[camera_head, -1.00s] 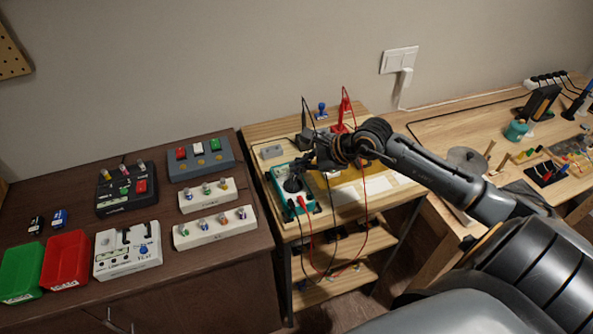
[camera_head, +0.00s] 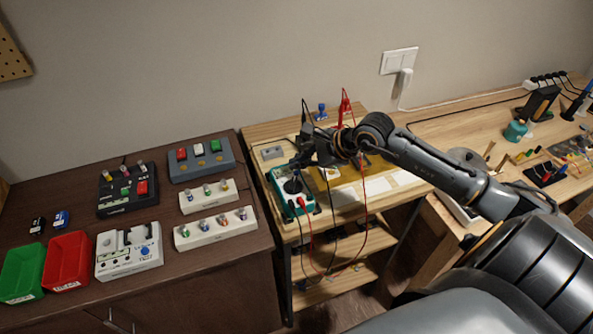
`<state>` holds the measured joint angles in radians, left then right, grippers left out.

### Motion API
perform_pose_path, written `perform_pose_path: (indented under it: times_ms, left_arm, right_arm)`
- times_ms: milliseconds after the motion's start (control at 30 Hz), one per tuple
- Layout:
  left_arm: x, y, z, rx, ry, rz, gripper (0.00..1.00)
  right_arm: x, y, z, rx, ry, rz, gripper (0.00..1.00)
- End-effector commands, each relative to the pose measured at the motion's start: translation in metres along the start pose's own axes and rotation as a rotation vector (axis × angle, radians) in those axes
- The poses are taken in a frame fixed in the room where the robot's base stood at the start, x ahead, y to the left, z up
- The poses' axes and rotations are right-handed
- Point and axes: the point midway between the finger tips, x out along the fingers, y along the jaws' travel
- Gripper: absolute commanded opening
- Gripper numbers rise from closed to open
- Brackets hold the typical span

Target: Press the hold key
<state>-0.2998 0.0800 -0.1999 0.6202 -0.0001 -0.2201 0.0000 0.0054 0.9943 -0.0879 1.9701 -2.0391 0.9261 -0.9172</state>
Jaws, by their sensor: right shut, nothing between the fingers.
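The teal-edged multimeter (camera_head: 291,188) lies on the small wooden table, with a black round dial on its face and a red and a black lead plugged in at its near end. My right gripper (camera_head: 296,163) is shut and empty, over the far end of the multimeter. It hides part of the meter there. The hold key is too small or hidden to make out, and I cannot tell whether the fingertips touch the meter. My left gripper is not in view.
Red and black probes (camera_head: 345,105) stand at the table's back, their leads hanging over the front edge. A small grey box (camera_head: 271,153) sits left of the gripper. The dark cabinet (camera_head: 200,270) at left carries pedals, switch boxes and red and green bins.

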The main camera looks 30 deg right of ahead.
Motion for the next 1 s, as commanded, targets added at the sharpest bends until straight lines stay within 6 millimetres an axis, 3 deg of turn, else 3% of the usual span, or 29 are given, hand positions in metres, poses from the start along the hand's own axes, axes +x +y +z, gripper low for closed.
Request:
perform_pose_path:
  times_ms: [500,1000]
  left_arm:
    - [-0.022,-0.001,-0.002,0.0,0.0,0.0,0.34]
    - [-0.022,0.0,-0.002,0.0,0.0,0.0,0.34]
  right_arm:
    - [-0.034,-0.025,0.024,-0.001,0.0,-0.001,0.0]
    - [-0.034,-0.025,0.025,0.0,0.0,0.0,0.0]
